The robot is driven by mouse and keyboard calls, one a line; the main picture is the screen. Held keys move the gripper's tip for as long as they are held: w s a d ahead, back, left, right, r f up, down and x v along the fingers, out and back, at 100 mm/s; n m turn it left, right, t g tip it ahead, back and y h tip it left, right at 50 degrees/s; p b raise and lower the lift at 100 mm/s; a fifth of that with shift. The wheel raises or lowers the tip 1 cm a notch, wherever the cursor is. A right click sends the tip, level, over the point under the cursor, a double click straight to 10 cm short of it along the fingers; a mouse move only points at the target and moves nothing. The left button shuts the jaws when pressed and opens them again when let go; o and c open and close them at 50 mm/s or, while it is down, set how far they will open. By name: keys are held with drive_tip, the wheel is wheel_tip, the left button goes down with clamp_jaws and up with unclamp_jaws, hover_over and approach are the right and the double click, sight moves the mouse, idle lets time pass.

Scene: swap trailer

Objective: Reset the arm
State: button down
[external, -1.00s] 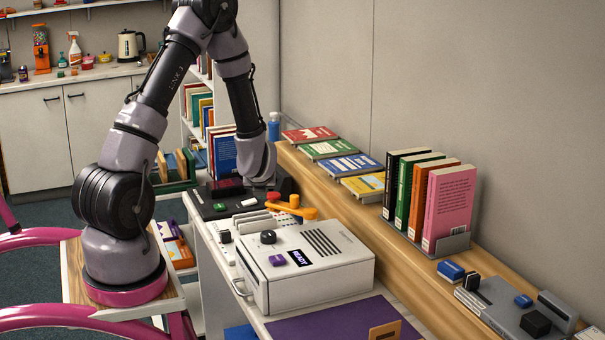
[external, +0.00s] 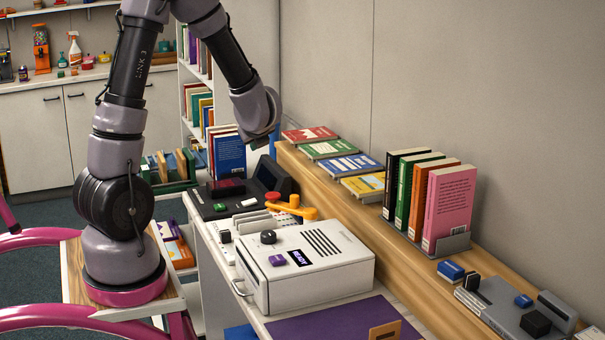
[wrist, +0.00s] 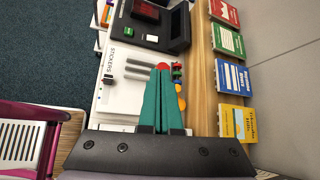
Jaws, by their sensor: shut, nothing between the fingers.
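My arm rises from its base at the left of the external view and bends down over the counter.
A white machine (external: 310,265) with a purple button stands in front on the counter. Flat books (external: 333,149) lie on the wooden ledge, and upright books (external: 447,205) stand farther right. A bookshelf (external: 190,100) stands behind. The air around my wrist looks clear.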

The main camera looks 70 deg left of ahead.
drive_tip(key=s+d+r+n+t+h, duration=0.1)
drive_tip(key=s+d+r+n, duration=0.3)
drive_tip(key=d, duration=0.4)
drive_tip(key=s+d+r+n+t+h, duration=0.2)
drive_tip(key=s+d+r+n+h, duration=0.2)
drive_tip(key=d+r, duration=0.3)
drive_tip(key=s+d+r+n+t+h, duration=0.1)
drive_tip(key=s+d+r+n, duration=0.3)
drive_tip(key=d, duration=0.7)
wheel_tip(320, 180, up, 2)
drive_tip(key=shift+s+r+h, duration=0.2)
drive_tip(key=shift+s+h, duration=0.7)
